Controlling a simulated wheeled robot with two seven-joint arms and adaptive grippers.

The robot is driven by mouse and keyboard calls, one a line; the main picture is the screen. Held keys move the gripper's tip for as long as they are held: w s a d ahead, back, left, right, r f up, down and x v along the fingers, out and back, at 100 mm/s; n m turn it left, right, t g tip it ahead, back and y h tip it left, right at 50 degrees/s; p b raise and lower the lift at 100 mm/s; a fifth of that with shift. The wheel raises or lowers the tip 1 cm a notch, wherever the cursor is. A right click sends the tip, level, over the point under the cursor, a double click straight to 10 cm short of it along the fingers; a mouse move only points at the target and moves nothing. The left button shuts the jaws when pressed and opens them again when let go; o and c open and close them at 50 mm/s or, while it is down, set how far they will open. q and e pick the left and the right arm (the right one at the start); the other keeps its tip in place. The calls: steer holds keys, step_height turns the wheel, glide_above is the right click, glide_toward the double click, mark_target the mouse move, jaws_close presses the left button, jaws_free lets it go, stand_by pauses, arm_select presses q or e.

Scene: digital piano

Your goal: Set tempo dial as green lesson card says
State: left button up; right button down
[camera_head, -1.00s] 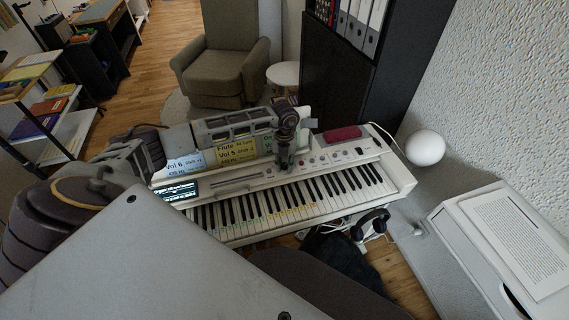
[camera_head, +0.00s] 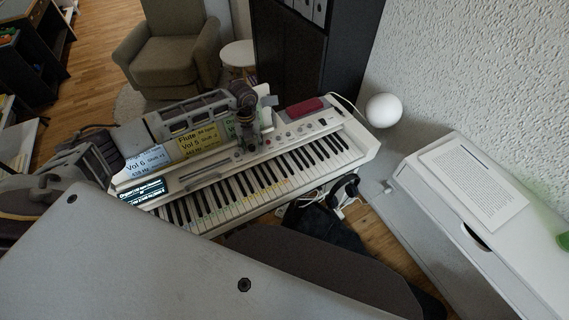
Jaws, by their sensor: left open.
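My right gripper is not in view.
A red object (camera_head: 305,107) lies on the piano's back right. A white round lamp (camera_head: 383,110) is beyond it. Headphones (camera_head: 344,187) hang near the front edge. A white cabinet with a printed sheet (camera_head: 474,183) stands at right. A lit screen (camera_head: 142,191) is at the panel's left.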

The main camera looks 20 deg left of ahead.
arm_select(q)
steer(key=shift+n, duration=0.4)
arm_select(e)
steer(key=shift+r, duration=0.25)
